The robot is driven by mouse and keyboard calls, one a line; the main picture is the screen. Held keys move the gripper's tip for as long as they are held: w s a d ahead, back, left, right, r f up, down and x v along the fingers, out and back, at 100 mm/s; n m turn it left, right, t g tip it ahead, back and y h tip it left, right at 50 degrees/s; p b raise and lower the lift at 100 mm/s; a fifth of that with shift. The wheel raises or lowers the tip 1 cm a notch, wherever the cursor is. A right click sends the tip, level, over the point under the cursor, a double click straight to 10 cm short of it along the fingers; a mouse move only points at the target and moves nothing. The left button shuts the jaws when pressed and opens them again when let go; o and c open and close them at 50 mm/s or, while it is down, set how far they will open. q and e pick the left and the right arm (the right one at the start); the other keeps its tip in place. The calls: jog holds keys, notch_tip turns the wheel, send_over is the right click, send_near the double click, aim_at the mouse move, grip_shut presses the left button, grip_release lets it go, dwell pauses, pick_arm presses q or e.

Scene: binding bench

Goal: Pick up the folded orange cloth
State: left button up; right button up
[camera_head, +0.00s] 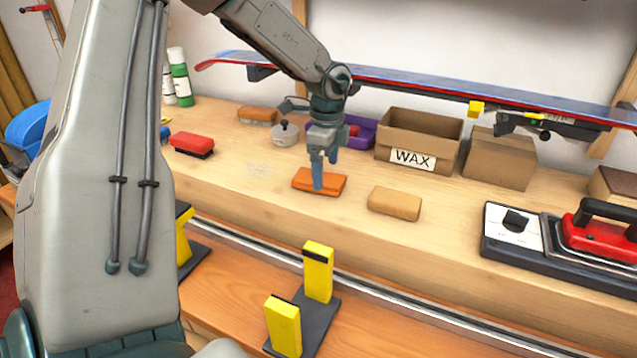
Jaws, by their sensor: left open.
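The folded orange cloth (303,182) lies flat on the wooden bench near the middle of the view. My left gripper (325,178) points straight down over it with its fingers open. One finger overlaps the cloth in the picture, and the other shows behind it, higher up. I cannot tell whether the fingers touch the cloth. My right gripper does not show.
A tan block (394,203) lies right of the cloth. Behind stand a WAX box (418,139), a purple tray (364,137) and a small grey pot (285,135). A red brush (192,144) lies left. A red iron (597,236) sits right. A snowboard (430,84) spans the back.

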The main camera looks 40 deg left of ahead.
pick_arm(q)
jog(key=shift+f, duration=1.3)
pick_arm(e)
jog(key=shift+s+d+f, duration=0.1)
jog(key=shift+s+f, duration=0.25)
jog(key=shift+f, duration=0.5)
pick_arm(q)
jog(key=c, duration=1.1)
jog(key=shift+o, duration=0.2)
jog(key=shift+a+r, duration=0.15)
jog(key=shift+r, duration=0.05)
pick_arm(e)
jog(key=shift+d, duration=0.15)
